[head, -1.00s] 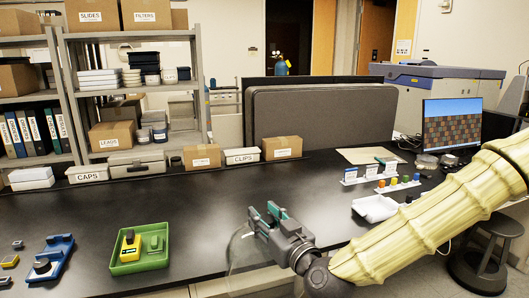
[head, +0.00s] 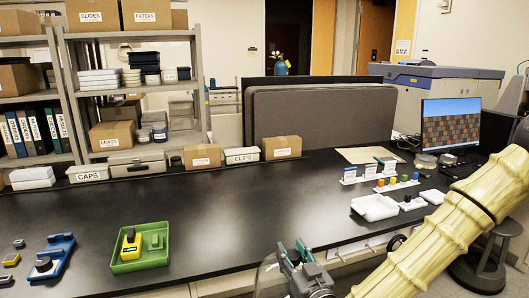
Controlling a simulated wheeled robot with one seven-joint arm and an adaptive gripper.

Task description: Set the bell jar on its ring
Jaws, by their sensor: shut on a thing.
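My gripper (head: 292,252) is at the bottom of the head view, over the bench's front edge, with teal finger pads. It is shut on the bell jar (head: 268,279), a clear glass dome seen at the left of the fingers. The jar's lower part is cut off by the picture's bottom edge. I cannot make out the jar's ring for certain. A blue fixture with a round black part (head: 47,262) sits at the bench's left front.
A green tray (head: 141,265) holds a yellow device and a green block. White trays (head: 374,207), labelled racks and a monitor (head: 451,124) stand at the right. Boxes line the back. The middle of the black bench (head: 250,200) is clear.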

